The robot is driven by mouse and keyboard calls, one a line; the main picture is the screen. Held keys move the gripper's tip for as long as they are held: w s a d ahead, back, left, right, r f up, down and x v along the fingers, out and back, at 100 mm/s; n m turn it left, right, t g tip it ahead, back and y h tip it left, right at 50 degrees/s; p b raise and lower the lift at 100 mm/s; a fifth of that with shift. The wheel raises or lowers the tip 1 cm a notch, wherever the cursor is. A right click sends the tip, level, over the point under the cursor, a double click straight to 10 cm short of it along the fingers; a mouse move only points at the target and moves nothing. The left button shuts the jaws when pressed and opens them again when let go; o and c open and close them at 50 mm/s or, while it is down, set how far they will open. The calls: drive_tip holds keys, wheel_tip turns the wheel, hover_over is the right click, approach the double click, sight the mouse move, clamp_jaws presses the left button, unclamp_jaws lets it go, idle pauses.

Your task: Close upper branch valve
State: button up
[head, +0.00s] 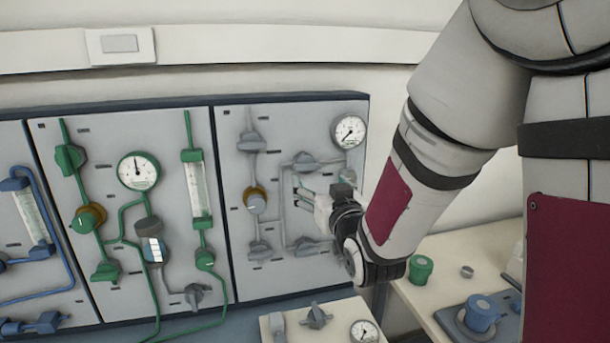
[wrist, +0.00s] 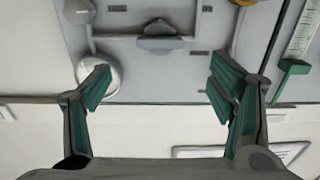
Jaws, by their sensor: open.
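The grey upper branch valve (head: 305,161) sits on the upper horizontal pipe of the right panel, left of and below the round gauge. In the wrist view the valve (wrist: 160,38) lies near the top middle, its handle looking roughly in line with the pipe. My gripper (head: 306,193) is open and empty in front of the right panel, appearing just below the valve in the head view. In the wrist view my gripper (wrist: 161,72) has its fingers spread wide on either side, with the valve beyond the gap. No contact shows.
A white gauge (head: 349,131) is at the panel's upper right; it appears beside the left finger in the wrist view (wrist: 98,75). A brass-ringed regulator (head: 255,200) and other grey valves are nearby. The green-piped panel (head: 107,205) stands left. A bench (head: 500,247) is at right.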

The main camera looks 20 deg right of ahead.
sight(308, 168)
drive_tip(key=shift+w+f+b, duration=0.15)
drive_tip(key=shift+w+b, duration=0.15)
drive_tip(key=shift+b, duration=0.8)
drive_tip(key=w+b, duration=0.1)
drive_tip(key=w, duration=1)
drive_tip(key=shift+b, duration=0.3)
drive_tip(key=c, duration=1.2)
